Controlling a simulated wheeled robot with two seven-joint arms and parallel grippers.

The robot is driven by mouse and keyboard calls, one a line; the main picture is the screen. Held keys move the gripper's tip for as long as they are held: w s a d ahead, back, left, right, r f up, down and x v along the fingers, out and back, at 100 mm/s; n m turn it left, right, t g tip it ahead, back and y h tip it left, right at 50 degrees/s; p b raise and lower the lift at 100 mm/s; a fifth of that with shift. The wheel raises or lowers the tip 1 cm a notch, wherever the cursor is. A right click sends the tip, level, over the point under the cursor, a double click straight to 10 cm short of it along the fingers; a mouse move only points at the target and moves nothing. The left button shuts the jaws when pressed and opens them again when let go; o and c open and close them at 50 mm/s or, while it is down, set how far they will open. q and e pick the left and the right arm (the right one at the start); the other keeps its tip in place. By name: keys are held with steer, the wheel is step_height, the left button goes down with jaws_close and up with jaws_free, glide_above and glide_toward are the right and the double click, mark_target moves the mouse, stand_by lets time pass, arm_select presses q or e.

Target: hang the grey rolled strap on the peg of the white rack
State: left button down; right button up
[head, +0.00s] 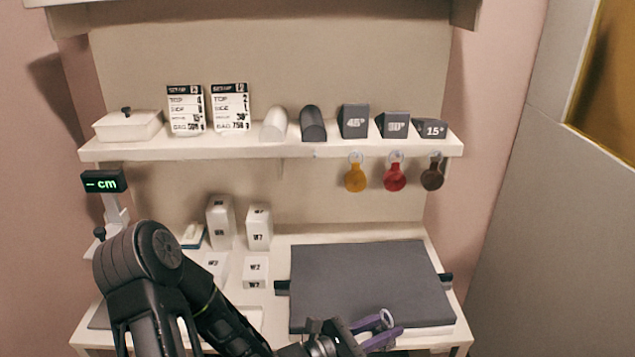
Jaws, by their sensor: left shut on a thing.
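My left gripper (391,325) is low in the head view, over the front right part of the dark grey pad. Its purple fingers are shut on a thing. A pale ring shows at the fingertips, like the rings on the hanging straps; the strap's grey body is mostly hidden. The white rack (240,150) is a shelf across the back. Under its front edge, toward the right, hang a yellow strap (355,178), a red strap (394,178) and a brown strap (432,178). I cannot make out a bare peg clearly. My right gripper is out of view.
The dark grey pad (360,275) covers the right of the white table. White blocks (259,228) stand at left, near a display reading cm (104,181). Dark wedges (354,122), cards (186,108) and a white box (128,126) sit on the shelf. Air above the pad is clear.

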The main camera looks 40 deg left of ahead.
arm_select(q)
steer(key=w+a+r+n+t+y, duration=0.1)
steer(key=w+a+r+n+y, duration=0.2)
steer(key=a+r, duration=0.8)
steer(key=w+a+r+n+t+y, duration=0.1)
steer(key=w+a+r+n+y, duration=0.3)
steer(key=a+r+y, duration=0.4)
steer(key=w+a+r, duration=0.1)
steer(key=a+r, duration=0.2)
steer(key=a, duration=0.1)
steer(key=shift+w+a+r, duration=0.2)
steer(key=shift+w+a, duration=0.15)
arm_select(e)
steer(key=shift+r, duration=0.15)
arm_select(q)
steer(key=shift+w+a, duration=0.1)
steer(key=shift+w, duration=0.1)
